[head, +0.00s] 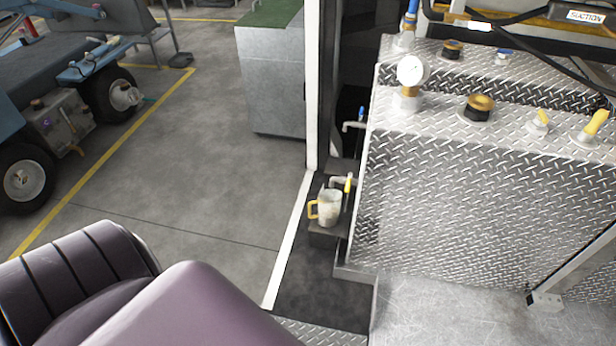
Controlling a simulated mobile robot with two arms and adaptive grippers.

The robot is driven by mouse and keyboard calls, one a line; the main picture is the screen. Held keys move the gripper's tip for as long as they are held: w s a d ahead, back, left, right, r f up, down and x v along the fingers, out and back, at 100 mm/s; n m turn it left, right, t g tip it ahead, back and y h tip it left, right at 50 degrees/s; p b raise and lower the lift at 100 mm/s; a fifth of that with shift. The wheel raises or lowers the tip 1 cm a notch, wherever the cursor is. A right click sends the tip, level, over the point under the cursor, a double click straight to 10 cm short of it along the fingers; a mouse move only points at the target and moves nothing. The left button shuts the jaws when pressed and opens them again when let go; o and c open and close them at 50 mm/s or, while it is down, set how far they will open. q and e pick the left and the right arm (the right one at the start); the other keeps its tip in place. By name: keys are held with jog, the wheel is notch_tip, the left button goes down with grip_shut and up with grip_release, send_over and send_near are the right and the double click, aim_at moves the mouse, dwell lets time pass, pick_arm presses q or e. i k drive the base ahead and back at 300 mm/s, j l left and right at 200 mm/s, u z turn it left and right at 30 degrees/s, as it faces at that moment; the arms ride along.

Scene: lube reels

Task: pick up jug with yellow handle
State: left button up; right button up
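A translucent whitish jug (329,207) with a yellow handle (312,210) stands upright on a small dark ledge (325,235) at the left side of the metal unit. The handle points left. A small tap with a yellow lever (348,185) is just behind and above the jug; I cannot tell whether they touch. Neither of my grippers is in view.
The diamond-plate metal unit (440,190) rises to the right of the jug, with a gauge (411,70) and yellow-handled valves (595,125) on top. A white post (314,90) stands behind. A grey cabinet (273,85) is farther back. Open floor (190,190) lies left.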

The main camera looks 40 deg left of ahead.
aim_at(324, 210)
jog(key=u, duration=1.05)
